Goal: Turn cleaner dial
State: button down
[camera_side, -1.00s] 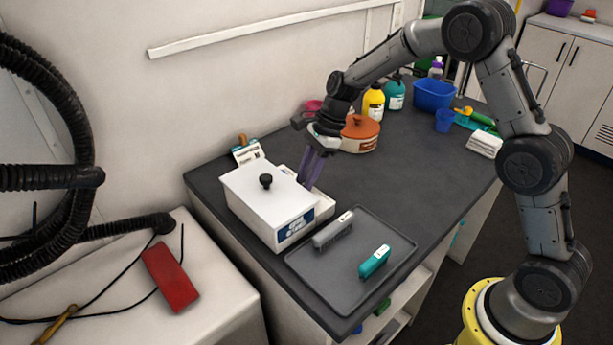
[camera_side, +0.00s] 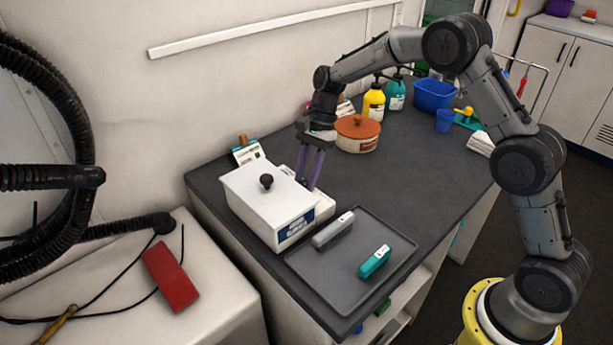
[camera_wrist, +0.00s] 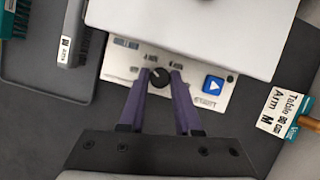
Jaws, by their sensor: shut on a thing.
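The cleaner is a white box (camera_side: 268,205) with a black knob on its lid, standing on the dark table. In the wrist view, its low white panel (camera_wrist: 205,95) carries a small black round dial (camera_wrist: 160,77) and a blue square with a white triangle (camera_wrist: 214,85). My gripper (camera_wrist: 161,76) points down at the panel, and its two purple fingers are shut on the dial, one tip on each side. In the side view, my gripper (camera_side: 308,183) is behind the box's right side, and the box hides the dial there.
A dark tray (camera_side: 345,280) with a grey brush (camera_side: 333,230) and a teal brush (camera_side: 374,261) lies in front. An orange-lidded pot (camera_side: 357,134), bottles and a blue tub (camera_side: 434,95) stand behind. A printed card (camera_wrist: 284,110) lies beside the panel. The table's right middle is clear.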

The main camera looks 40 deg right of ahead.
jog(key=n+g, duration=0.1)
jog(key=n, duration=0.2)
jog(key=n+g+h, duration=0.1)
jog(key=n, duration=0.2)
jog(key=shift+w+n, duration=0.15)
jog(key=shift+n, duration=0.15)
dwell(0.4)
jog(key=c, duration=0.6)
grip_release()
jog(key=v, duration=1.3)
jog(key=shift+w+r, duration=0.25)
jog(key=shift+r, duration=0.15)
jog(key=shift+a, duration=0.1)
